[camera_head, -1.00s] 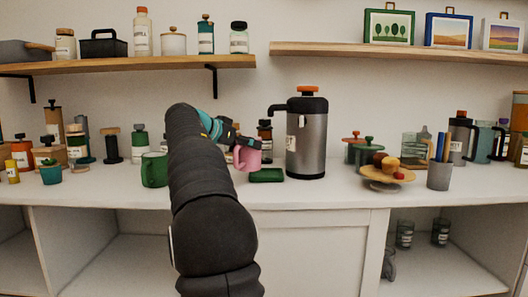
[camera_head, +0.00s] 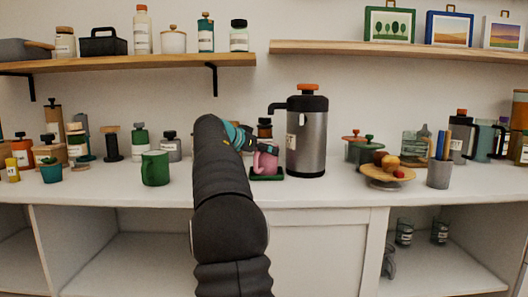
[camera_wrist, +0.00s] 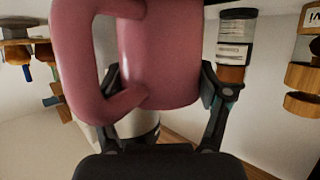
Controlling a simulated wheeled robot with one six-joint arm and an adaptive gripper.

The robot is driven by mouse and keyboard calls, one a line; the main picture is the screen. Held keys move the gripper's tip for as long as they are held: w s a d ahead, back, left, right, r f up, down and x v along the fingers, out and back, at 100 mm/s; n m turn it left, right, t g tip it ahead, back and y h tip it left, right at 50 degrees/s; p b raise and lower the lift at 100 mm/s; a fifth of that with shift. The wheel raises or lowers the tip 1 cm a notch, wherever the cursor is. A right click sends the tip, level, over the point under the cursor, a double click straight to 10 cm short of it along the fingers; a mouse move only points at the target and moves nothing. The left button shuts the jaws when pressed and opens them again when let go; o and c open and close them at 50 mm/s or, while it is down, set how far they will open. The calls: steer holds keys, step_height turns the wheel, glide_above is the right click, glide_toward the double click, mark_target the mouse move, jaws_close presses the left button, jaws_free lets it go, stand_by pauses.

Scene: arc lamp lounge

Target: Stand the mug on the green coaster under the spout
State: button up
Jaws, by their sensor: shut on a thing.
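The pink mug (camera_head: 265,161) is upright over the green coaster (camera_head: 267,177), in front of and left of the steel urn (camera_head: 306,145). The urn's black spout (camera_head: 278,108) reaches left above the mug. My gripper (camera_head: 256,147) is shut on the mug. In the wrist view the pink mug (camera_wrist: 160,55) fills the upper middle, its handle at left, with a finger of my gripper (camera_wrist: 160,105) on each side. The mug's base looks at or just above the coaster; I cannot tell whether they touch.
A green mug (camera_head: 155,168) stands on the counter to the left. A wooden stand with food (camera_head: 386,178) is to the right of the urn, with lidded pots (camera_head: 366,152) behind it. The front strip of the counter (camera_head: 320,194) is clear.

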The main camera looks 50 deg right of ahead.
steer(key=o, duration=1.6)
steer(key=shift+f, duration=0.15)
steer(key=shift+r, duration=0.2)
steer(key=shift+a, duration=0.2)
steer(key=v, duration=1.1)
steer(key=shift+a+r, duration=0.25)
